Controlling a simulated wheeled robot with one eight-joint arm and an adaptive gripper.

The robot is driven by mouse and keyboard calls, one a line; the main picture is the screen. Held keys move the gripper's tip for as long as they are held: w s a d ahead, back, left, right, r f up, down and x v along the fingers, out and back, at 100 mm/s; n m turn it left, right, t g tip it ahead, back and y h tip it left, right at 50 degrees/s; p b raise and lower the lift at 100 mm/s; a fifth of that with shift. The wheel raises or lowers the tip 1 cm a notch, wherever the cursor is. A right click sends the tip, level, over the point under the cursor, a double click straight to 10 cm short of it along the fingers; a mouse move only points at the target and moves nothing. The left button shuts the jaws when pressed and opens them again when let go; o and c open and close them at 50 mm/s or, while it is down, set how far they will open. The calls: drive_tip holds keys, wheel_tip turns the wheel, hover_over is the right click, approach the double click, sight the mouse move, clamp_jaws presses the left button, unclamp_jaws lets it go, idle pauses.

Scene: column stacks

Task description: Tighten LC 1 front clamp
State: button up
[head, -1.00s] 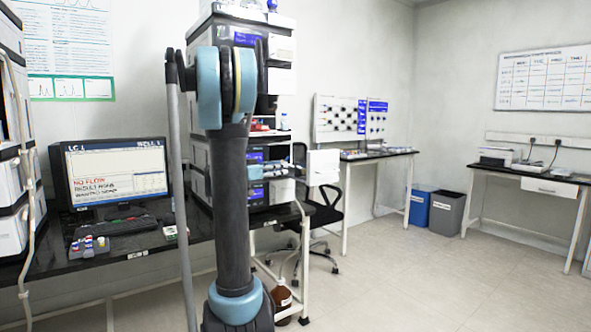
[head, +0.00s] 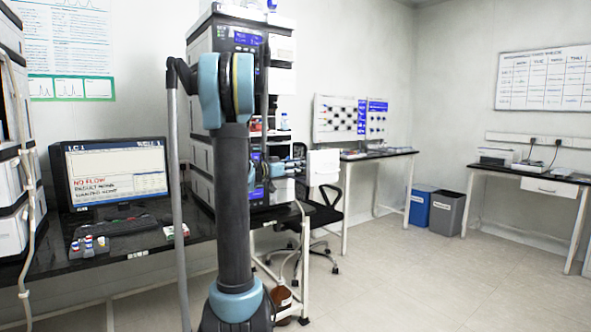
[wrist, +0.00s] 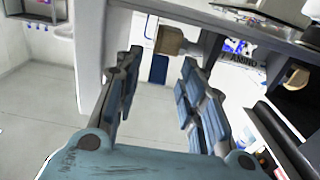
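The LC 1 front clamp cannot be made out for sure in either view. The LC stack (head: 201,112) stands on the bench behind my arm, which hides much of its front. My gripper (wrist: 161,62) is open, its two blue-padded fingers apart with nothing between them. In the head view, my gripper (head: 290,167) shows small at the right side of the stack, partly hidden by my arm.
A monitor (head: 113,176) marked LC 1 reads "NO FLOW". A keyboard (head: 118,227) and small vials (head: 90,245) lie on the black bench (head: 60,275). An office chair (head: 325,205) stands right of the stack. The floor (head: 420,280) at right is clear.

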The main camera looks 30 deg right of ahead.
drive_tip(key=shift+c, duration=0.6)
clamp_jaws()
